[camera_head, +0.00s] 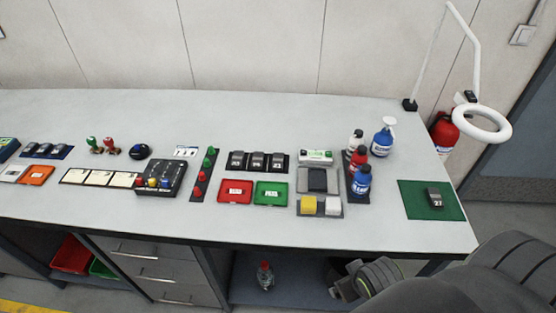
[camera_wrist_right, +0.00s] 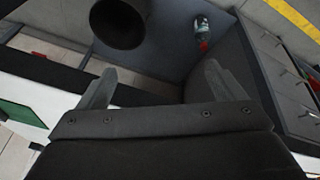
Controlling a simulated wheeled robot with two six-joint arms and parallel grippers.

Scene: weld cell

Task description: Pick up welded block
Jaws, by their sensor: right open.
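A dark grey block (camera_head: 434,197) with a number on its front lies on a green mat (camera_head: 415,207) at the right end of the bench. Several similar numbered dark blocks (camera_head: 257,161) stand in a row on a dark holder near the middle. Whether any block is welded is too small to tell. My right gripper (camera_wrist_right: 160,85) is open in the right wrist view, with nothing between its fingers. It is low in front of the bench, apart from the blocks. My left gripper is not in view.
Red (camera_head: 235,191) and green (camera_head: 272,192) trays lie mid-bench. Blue (camera_head: 384,140) and red bottles stand left of the mat. A white ring lamp (camera_head: 482,124) overhangs the right end. A bottle (camera_head: 265,276) stands on the lower shelf, beside drawers (camera_head: 165,272).

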